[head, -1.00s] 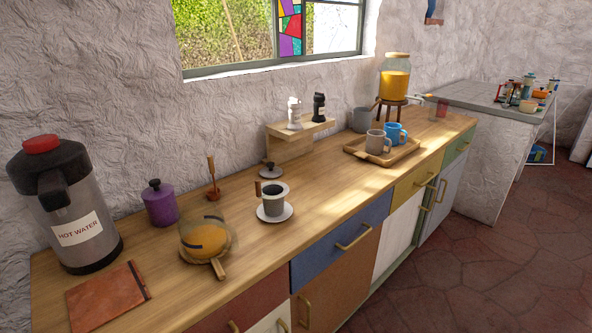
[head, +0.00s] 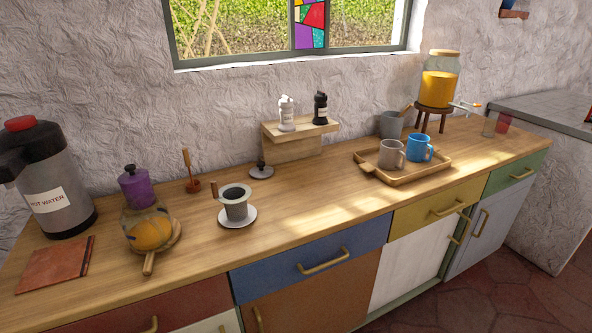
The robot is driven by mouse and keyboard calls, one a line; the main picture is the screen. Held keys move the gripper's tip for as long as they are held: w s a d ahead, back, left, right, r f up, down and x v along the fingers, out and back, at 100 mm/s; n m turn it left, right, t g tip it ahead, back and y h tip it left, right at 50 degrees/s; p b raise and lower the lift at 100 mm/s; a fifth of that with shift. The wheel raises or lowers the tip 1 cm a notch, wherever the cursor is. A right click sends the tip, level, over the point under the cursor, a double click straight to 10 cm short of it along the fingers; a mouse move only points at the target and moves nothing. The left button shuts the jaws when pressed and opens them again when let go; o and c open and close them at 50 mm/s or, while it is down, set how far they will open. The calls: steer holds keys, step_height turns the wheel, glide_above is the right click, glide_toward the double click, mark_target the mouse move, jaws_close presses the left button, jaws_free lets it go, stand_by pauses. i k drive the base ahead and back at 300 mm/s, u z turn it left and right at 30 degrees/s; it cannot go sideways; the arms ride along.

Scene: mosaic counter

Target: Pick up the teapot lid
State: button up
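A small round grey lid with a dark knob (head: 262,171) lies flat on the wooden counter, just in front of the small wall shelf. It looks like the teapot lid. A round glass pot with orange contents (head: 151,231) sits on a round wooden board with a handle, to the left. I cannot tell whether this pot is the teapot. A grey cup with a pale rim and wooden handle (head: 237,208) stands on a white saucer (head: 250,219), in front of and left of the lid. My gripper is not in view.
Near the lid are a purple jar (head: 135,188), a wooden stand with an upright stick (head: 191,171) and the shelf (head: 293,147) with two shakers. A tray (head: 431,172) with two mugs stands right. A hot water dispenser (head: 52,187) stands far left. Counter between saucer and tray is clear.

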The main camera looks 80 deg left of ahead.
mark_target(261, 171)
steer(key=u, duration=0.05)
steer(key=i, duration=1.5)
steer(key=u, duration=4.05)
steer(key=i, duration=1.45)
